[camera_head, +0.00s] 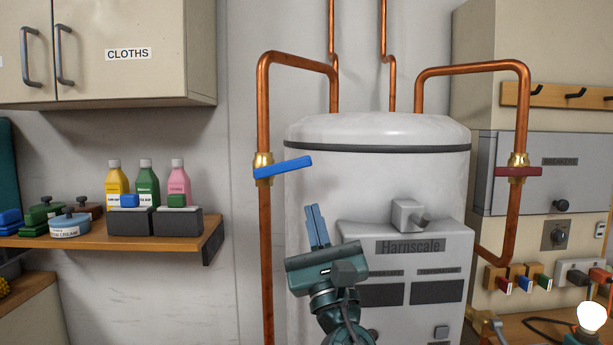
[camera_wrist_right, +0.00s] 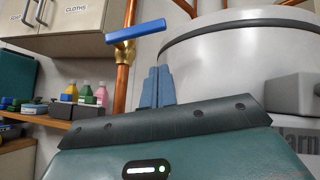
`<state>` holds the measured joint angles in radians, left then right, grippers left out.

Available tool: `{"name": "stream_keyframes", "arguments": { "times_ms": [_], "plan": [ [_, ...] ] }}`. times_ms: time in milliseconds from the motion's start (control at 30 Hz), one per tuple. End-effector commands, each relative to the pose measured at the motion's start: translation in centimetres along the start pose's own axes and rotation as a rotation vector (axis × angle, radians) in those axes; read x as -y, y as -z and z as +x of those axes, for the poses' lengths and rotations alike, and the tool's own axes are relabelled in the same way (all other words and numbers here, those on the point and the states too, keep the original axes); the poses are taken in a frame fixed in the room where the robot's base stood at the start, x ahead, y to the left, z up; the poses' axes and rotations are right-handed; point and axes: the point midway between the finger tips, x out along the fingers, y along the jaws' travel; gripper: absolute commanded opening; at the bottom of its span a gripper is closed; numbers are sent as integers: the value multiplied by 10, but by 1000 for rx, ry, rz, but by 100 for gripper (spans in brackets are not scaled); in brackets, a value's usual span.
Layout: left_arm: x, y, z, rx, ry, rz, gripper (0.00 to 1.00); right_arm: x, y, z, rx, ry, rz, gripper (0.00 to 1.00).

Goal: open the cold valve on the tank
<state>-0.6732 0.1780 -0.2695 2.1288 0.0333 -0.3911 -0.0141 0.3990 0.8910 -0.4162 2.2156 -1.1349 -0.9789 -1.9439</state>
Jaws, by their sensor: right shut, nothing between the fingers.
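The white tank (camera_head: 390,160) stands against the wall with copper pipes on both sides. A blue lever valve (camera_head: 284,167) with a brass body sits on the left pipe. Its lever lies across the pipe, pointing right and slightly up. A dark red lever valve (camera_head: 517,171) sits on the right pipe, its lever across the pipe. My right gripper (camera_head: 317,208) is shut and empty in front of the tank, below and right of the blue lever. In the right wrist view the blue lever (camera_wrist_right: 136,31) is above the shut fingers (camera_wrist_right: 157,72), apart from them. My left gripper is not in view.
The tank's grey control panel (camera_head: 405,247) is right of my gripper. A grey wall box (camera_head: 540,190) is at right. Bare wall lies left of the pipe.

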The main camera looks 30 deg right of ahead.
Motion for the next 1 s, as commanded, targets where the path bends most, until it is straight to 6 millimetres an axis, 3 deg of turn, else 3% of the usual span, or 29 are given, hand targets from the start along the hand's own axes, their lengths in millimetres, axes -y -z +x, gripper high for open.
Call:
{"name": "stream_keyframes", "arguments": {
  "times_ms": [100,300,1000],
  "plan": [
    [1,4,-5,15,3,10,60,1,-5,27,1,1,1,0],
    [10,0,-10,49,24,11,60,0,-24,43,1,-1,2,0],
    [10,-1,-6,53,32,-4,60,4,-26,48,-1,-10,-10,0]
  ]
}}
